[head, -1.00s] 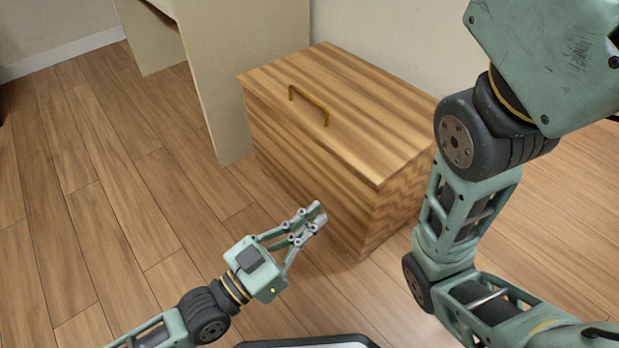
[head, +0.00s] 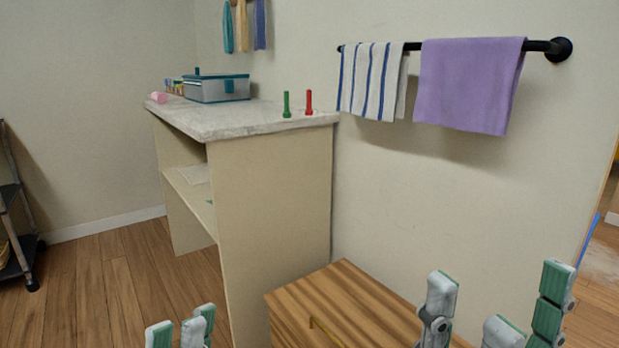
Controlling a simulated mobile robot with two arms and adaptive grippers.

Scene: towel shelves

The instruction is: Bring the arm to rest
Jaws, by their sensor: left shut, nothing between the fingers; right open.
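My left gripper (head: 180,332) shows at the bottom edge, left of the wooden chest. Only its fingertips are in view, close together, with nothing seen between them. My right gripper (head: 497,312) shows at the bottom right, in front of the chest's right part. Its green and grey fingers stand apart and hold nothing. The rest of both arms is below the picture.
A wooden chest (head: 345,292) with a brass handle stands closed against the wall. Beside it is a shelf unit (head: 270,190) bearing a blue-grey box (head: 216,88). A striped towel (head: 372,80) and a purple towel (head: 468,82) hang on a black rail.

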